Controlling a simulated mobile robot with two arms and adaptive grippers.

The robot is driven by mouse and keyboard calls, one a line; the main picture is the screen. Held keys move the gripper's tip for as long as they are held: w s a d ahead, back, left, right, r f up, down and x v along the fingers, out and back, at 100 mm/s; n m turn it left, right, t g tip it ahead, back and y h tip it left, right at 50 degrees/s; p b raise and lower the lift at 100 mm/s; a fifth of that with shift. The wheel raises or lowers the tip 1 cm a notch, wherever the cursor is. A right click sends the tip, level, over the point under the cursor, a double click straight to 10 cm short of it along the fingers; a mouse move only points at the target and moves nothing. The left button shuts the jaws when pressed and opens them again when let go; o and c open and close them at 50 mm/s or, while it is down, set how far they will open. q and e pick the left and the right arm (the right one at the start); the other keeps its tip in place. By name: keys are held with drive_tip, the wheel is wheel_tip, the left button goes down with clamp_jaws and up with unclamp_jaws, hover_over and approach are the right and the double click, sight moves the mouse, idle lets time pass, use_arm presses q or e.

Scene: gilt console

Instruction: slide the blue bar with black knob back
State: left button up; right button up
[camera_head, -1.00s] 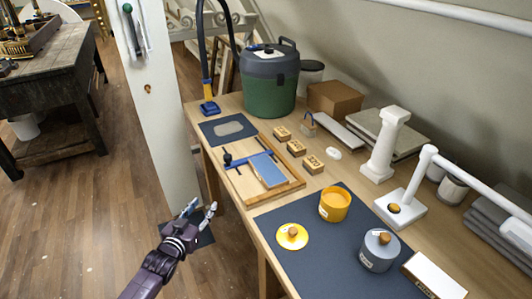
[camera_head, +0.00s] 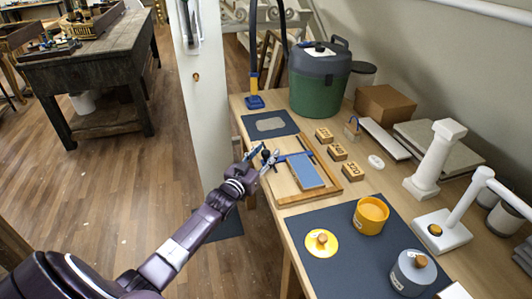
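The blue bar (camera_head: 293,156) lies across a wooden board (camera_head: 333,186) on the table, above a light-blue rectangular block (camera_head: 306,171). Its black knob (camera_head: 266,154) is at the bar's left end, by the board's left edge. My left gripper (camera_head: 266,155) is at that end, its fingers spread and one on each side of the knob as seen here. The fingers partly cover the knob, and I cannot tell whether they touch it. My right gripper is not in view.
A dark mat (camera_head: 269,124) lies behind the board. Small wooden blocks (camera_head: 338,152) stand to its right. In front is a navy mat (camera_head: 340,268) with a yellow pot (camera_head: 370,215), a yellow lid (camera_head: 322,242) and a grey pot (camera_head: 412,271). A white post (camera_head: 196,110) rises left of the table.

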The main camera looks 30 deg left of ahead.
use_arm(q)
drive_tip(key=shift+w, duration=0.15)
drive_tip(key=shift+c, duration=0.3)
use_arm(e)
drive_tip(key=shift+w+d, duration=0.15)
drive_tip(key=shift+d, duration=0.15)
use_arm(q)
clamp_jaws()
drive_tip(key=shift+a, duration=0.1)
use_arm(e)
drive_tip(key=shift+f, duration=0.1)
